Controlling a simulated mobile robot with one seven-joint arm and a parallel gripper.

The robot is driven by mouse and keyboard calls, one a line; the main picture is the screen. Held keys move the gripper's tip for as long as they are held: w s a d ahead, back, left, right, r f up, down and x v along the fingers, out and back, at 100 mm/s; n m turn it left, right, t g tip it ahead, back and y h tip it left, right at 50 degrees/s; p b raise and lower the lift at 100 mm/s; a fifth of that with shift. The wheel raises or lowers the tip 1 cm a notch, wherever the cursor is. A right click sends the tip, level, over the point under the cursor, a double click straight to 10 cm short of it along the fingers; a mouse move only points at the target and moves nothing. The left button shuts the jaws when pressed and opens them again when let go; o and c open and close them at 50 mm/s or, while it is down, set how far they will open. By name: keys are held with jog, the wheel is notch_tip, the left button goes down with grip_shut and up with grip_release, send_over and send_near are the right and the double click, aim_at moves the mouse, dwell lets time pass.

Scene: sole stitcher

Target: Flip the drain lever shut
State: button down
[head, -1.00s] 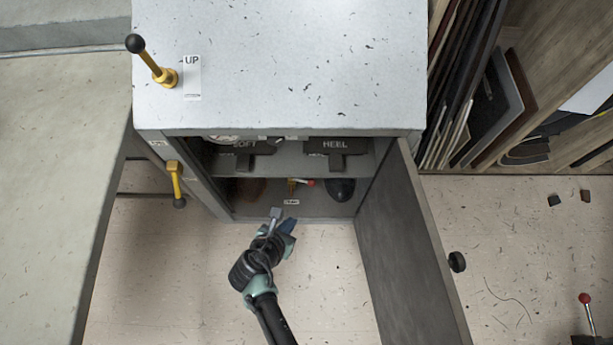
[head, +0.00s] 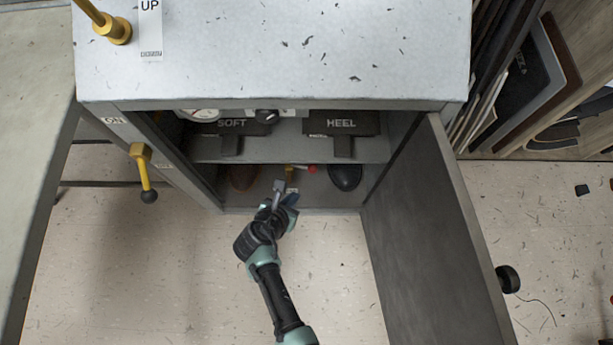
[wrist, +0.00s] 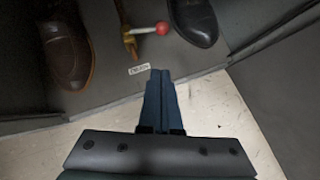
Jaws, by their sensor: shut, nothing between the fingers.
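The drain lever has a red ball knob (wrist: 162,28) on a short pale arm, joined to a brass valve stem (wrist: 128,38). The lever arm points to the right, roughly crosswise to the stem. In the head view the red knob (head: 312,168) shows low inside the open cabinet, just beyond my gripper (head: 284,192). A small label (wrist: 138,69) lies on the cabinet floor in front of the valve. In the wrist view my gripper (wrist: 160,76) is shut and empty, its tips apart from the lever and short of it.
A brown shoe (wrist: 66,52) stands left of the valve and a black shoe (wrist: 193,20) right of it. A shelf with SOFT (head: 232,124) and HEEL (head: 341,123) pedals is above. The cabinet door (head: 425,240) stands open at the right. The floor in front is clear.

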aim_at(312, 171)
jog(key=b+x, duration=0.5)
jog(key=x, duration=0.2)
jog(key=shift+a+f, duration=0.1)
jog(key=shift+f, duration=0.15)
jog(key=w+b, duration=0.1)
jog(key=w+d+f+b, duration=0.1)
jog(key=b, duration=0.1)
jog(key=shift+w+d, duration=0.1)
jog(key=shift+w, duration=0.15)
jog(key=shift+w+d+r+b, duration=0.15)
jog(key=shift+w+d+b, duration=0.25)
jog(key=shift+w, duration=0.3)
jog(key=shift+w+d+r+p, duration=0.15)
jog(key=shift+w+d+p, duration=0.1)
jog(key=shift+p, duration=0.3)
jog(key=shift+w+d+p, duration=0.3)
jog(key=shift+w+p, duration=0.15)
jog(key=shift+w, duration=0.05)
